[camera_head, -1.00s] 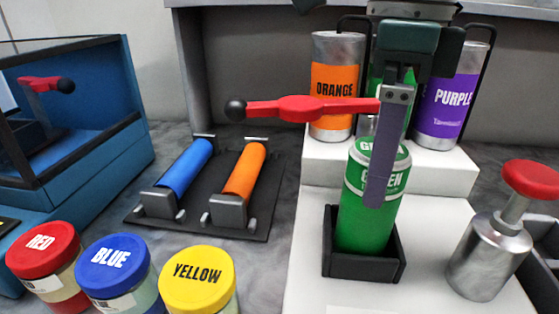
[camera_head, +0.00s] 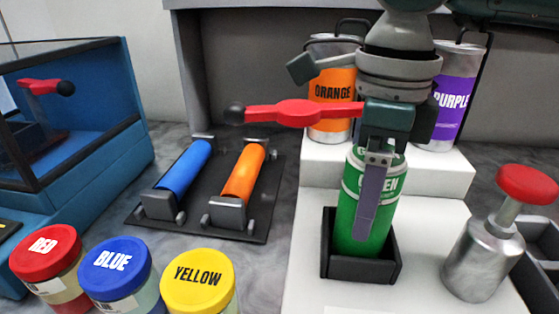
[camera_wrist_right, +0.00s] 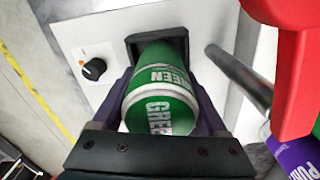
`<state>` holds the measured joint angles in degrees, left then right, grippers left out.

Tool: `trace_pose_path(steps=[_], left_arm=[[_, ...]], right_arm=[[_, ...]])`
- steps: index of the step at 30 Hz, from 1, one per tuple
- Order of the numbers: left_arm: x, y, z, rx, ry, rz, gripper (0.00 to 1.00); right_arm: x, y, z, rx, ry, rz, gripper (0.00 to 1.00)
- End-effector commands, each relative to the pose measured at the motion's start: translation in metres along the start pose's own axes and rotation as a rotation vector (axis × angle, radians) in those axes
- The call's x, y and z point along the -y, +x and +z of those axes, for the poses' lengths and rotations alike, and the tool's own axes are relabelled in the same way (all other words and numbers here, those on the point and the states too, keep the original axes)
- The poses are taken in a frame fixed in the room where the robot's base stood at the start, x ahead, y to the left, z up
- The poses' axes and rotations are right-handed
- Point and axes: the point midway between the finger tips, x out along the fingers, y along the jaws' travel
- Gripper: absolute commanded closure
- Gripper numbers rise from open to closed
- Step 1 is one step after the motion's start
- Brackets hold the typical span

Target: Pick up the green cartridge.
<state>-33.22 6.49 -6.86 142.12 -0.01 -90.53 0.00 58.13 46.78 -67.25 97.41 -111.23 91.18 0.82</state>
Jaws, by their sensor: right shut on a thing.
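The green cartridge (camera_head: 350,210) stands upright in a black square holder (camera_head: 345,273) on the white machine base. In the right wrist view the green cartridge (camera_wrist_right: 160,90) lies between the two purple fingers, with the holder (camera_wrist_right: 133,44) around its far end. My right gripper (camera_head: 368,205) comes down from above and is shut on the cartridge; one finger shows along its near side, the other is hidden. My left gripper is not in view.
A red lever (camera_head: 298,112) with a black knob reaches left beside my right gripper. Orange (camera_head: 331,92) and purple (camera_head: 452,95) canisters stand behind. A red-topped metal plunger (camera_head: 490,250) stands right. Red, blue and yellow jars stand front left, near a roller rack (camera_head: 265,225).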

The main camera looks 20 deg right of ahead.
Motion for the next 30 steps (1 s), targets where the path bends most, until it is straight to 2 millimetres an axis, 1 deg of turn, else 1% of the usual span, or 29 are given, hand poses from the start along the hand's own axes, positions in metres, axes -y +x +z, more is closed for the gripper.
trace_pose_path(steps=[1,2,15,16,27,30], left_arm=[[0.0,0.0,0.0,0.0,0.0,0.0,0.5],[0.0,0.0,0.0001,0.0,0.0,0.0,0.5],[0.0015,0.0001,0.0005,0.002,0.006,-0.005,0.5],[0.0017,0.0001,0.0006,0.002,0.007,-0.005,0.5],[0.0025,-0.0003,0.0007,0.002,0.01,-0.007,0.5],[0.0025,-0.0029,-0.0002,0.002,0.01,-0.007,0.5]], right_arm=[[0.0,-0.0003,0.0001,0.0,0.0,0.0,0.45],[0.0,-0.0003,0.0001,0.0,0.0,0.0,0.48],[0.0,-0.0005,0.0002,0.001,0.0,0.0,0.98],[-0.0001,-0.0005,0.0002,0.001,0.0,0.0,1.0],[0.0003,-0.0017,0.0007,0.003,0.0,-0.001,1.0],[0.0009,-0.0053,0.0006,0.003,0.001,-0.001,1.0]])
